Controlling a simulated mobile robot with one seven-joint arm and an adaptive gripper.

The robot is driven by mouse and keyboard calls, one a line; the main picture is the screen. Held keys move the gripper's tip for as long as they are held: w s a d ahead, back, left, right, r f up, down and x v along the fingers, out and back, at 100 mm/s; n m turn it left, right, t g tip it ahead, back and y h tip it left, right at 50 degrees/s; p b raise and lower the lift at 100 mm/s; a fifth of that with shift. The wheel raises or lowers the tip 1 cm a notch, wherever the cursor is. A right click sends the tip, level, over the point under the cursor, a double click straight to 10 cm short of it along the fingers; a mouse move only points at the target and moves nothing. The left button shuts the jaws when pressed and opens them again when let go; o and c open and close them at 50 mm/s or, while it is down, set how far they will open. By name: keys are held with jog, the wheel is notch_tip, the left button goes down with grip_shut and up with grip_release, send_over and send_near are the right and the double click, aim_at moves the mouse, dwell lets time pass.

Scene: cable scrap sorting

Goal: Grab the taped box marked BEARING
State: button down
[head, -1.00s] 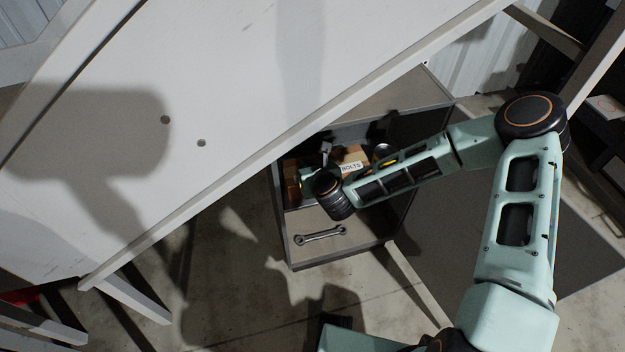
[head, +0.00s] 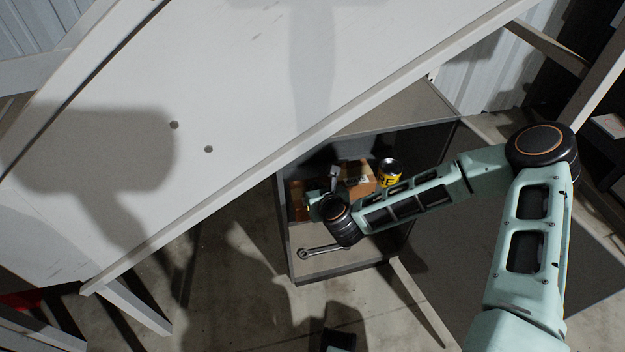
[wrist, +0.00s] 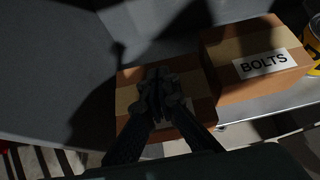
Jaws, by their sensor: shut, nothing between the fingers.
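My gripper (wrist: 158,82) is shut and empty in the wrist view, its fingertips over the top of a taped cardboard box (wrist: 196,83). Whether the fingers touch that box I cannot tell. Its marking is hidden behind the fingers, so I cannot read BEARING on it. A second cardboard box (wrist: 225,50), labelled BOLTS, stands right beside it. In the head view, the left box (head: 299,205) shows partly behind my wrist and the BOLTS box (head: 358,172) is partly covered by my arm.
A yellow and black can (head: 390,170) stands right of the boxes in an open grey cabinet (head: 432,105). A large white slanted board (head: 240,80) fills the upper left, close to the cabinet.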

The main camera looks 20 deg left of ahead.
jog(key=shift+s+d+f, duration=0.25)
jog(key=shift+s+d, duration=0.05)
jog(key=shift+s, duration=0.3)
jog(key=shift+s+d+f, duration=0.25)
jog(key=shift+s+d, duration=0.05)
jog(key=shift+s, duration=0.25)
jog(key=shift+w+r+p, duration=0.1)
jog(key=shift+r+p, duration=0.6)
jog(key=shift+r, duration=0.1)
jog(key=shift+w, duration=0.1)
